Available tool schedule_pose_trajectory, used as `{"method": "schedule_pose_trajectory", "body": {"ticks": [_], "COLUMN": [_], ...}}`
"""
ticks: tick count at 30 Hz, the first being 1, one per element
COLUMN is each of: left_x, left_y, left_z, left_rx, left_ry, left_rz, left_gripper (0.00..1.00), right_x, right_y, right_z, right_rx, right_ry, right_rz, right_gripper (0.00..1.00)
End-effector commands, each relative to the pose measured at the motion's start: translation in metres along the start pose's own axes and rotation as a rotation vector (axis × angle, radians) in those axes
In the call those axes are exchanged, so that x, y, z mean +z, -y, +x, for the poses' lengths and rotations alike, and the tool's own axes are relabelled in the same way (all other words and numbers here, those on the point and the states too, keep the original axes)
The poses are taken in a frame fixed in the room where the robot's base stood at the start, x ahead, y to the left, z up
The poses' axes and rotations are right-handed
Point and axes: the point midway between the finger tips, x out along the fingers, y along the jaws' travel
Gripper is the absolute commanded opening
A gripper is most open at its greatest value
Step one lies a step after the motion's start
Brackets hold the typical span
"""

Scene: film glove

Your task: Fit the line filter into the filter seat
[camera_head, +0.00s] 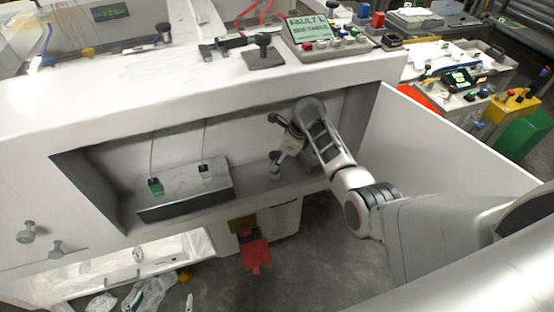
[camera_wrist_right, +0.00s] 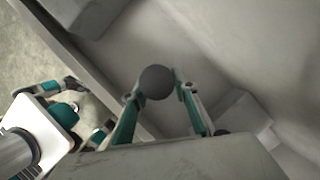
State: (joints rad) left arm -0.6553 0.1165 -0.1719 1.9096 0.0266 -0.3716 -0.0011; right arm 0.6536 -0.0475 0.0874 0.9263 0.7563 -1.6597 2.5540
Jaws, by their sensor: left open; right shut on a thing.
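My right gripper (camera_wrist_right: 157,92) is shut on a dark grey, round-ended thing, apparently the line filter (camera_wrist_right: 156,82). The ball-like end shows between its two fingertips. In the head view my right arm reaches from the right into the recess, its gripper (camera_head: 283,150) low over the ledge. What it holds is too small to make out clearly there. My left gripper (camera_wrist_right: 75,108) is open at the lower left of the wrist view, apart from the right one; I cannot make it out in the head view. I cannot identify the filter seat.
The recess (camera_head: 85,190) has hard edges around my right arm. A red part (camera_head: 256,255) hangs below. A fault display (camera_head: 305,27) sits above.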

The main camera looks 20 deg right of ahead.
Motion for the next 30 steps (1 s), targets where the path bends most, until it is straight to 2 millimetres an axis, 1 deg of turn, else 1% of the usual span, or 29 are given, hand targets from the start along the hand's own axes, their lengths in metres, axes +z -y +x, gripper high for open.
{"method": "schedule_pose_trajectory", "body": {"ticks": [12, 13, 15, 25, 30], "left_x": [0.0002, 0.0002, 0.0001, 0.0008, 0.0010], "left_y": [0.0035, 0.0034, 0.0033, -0.0003, 0.0004], "left_z": [0.0002, 0.0002, 0.0002, 0.0001, -0.0001], "left_rx": [0.000, 0.000, 0.000, -0.001, -0.001], "left_ry": [-0.001, -0.001, -0.001, 0.002, 0.002], "left_rz": [0.012, 0.012, 0.011, -0.003, 0.000], "left_gripper": [0.86, 0.86, 0.86, 0.86, 0.86], "right_x": [-0.0031, -0.0032, -0.0032, -0.0037, -0.0029], "right_y": [0.0000, 0.0001, 0.0001, -0.0003, -0.0002], "right_z": [0.0086, 0.0089, 0.0087, 0.0087, 0.0008], "right_rx": [0.000, 0.000, 0.000, 0.001, 0.000], "right_ry": [0.001, 0.001, 0.001, 0.000, 0.002], "right_rz": [0.000, 0.000, 0.000, 0.000, -0.001], "right_gripper": [0.02, 0.30, 0.47, 0.47, 0.47]}}
